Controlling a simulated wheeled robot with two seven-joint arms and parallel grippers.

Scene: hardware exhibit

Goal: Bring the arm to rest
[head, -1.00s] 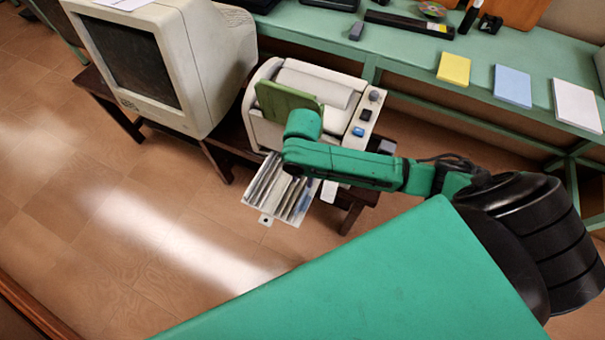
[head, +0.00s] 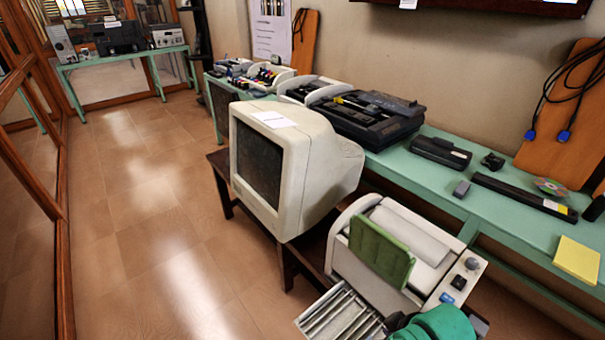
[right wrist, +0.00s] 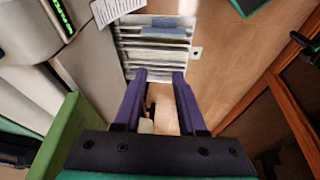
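In the right wrist view my right gripper (right wrist: 159,75) has its two purple fingers apart, with nothing held between them. Its fingers point toward the slotted tray (right wrist: 155,45) at the front of the printer-like machine. In the head view only a rounded green part of my right arm shows at the bottom edge, beside the machine (head: 400,250) and its slotted tray (head: 340,318). My left arm and left gripper are not in view.
A bulky beige monitor (head: 310,160) stands on a dark wooden table left of the machine. A long green bench (head: 440,185) along the wall bears devices and a yellow pad (head: 577,260). The tiled floor (head: 150,220) at left is open, bordered by wooden-framed glass.

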